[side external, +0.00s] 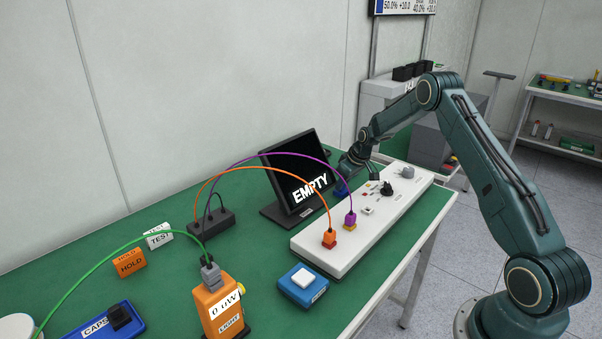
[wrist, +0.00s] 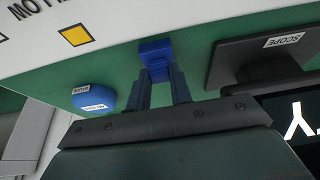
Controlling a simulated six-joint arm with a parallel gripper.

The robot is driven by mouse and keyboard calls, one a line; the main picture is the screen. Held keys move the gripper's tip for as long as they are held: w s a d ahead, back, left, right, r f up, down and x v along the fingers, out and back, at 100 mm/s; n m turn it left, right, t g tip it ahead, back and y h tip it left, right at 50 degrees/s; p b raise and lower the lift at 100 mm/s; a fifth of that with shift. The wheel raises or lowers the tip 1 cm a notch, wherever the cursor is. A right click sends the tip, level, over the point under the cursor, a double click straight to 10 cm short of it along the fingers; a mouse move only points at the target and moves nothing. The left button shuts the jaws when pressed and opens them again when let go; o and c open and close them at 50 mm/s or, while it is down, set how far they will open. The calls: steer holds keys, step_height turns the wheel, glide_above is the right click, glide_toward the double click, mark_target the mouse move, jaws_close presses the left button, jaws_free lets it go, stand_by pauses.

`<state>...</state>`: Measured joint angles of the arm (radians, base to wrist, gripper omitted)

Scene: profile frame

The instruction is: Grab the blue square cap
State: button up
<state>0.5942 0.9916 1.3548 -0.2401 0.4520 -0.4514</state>
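A blue square cap (wrist: 155,49) shows at the top middle of the wrist view, in front of a white panel edge and green surface. My gripper (wrist: 161,73) points at it, with its two dark fingers apart. The cap's narrower near part lies between the fingertips. Whether the fingers press on it cannot be told. In the side view my gripper (side external: 356,168) is low beside the monitor, at the far side of the white panel. A small blue piece (side external: 341,189) shows just below it, too small to identify there.
A round blue cap (wrist: 94,96) lies left of the fingers. The scope stand (wrist: 238,50) is close on the right. The white panel (side external: 318,253) carries orange and purple cable plugs. The monitor (side external: 282,172) reads EMPTY. An orange light meter (side external: 214,304) stands at the front.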

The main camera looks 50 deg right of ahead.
jaws_close()
step_height(320, 180, up, 20)
stand_by(0.8)
steer(key=shift+r, duration=0.1)
stand_by(0.4)
